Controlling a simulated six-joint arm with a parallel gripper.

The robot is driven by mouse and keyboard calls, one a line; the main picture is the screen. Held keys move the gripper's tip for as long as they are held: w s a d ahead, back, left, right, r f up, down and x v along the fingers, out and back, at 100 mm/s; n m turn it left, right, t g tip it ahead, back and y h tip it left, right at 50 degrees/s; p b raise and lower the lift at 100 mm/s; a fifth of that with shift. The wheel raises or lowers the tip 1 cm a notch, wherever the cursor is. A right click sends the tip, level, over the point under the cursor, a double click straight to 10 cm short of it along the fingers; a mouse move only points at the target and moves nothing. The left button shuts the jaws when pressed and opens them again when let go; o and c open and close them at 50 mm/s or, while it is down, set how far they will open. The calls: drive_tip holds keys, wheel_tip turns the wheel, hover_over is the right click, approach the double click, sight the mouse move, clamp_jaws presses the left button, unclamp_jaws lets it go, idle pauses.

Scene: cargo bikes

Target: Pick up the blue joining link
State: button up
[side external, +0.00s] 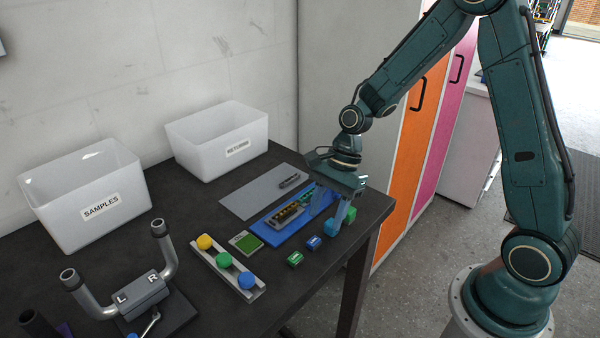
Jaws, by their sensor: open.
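A small blue block with a pale mark on top (313,242), which looks like the blue joining link, sits on the dark table near its front edge. A similar green block (295,258) sits just left of it. My gripper (331,211) points down, open, above and behind the blue block, over the right end of a blue tray (268,235). It appears apart from the blue block. A blue round piece (331,228) and a green one (349,215) stand right by the fingers; the fingers partly hide this area, and I cannot tell whether they touch.
Chain pieces (287,215) lie on the blue tray. A grey mat (250,199) lies behind. A rack with coloured knobs (228,273), a green-topped square (246,242) and a handlebar stand (140,288) are left. Bins marked SAMPLES (85,215) and RETURNS (215,155) stand along the wall.

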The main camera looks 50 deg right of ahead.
sight(317, 237)
drive_tip(key=shift+x, duration=2.55)
drive_tip(key=shift+w, duration=0.15)
clamp_jaws()
drive_tip(key=shift+r, duration=0.15)
wheel_tip(317, 237, up, 20)
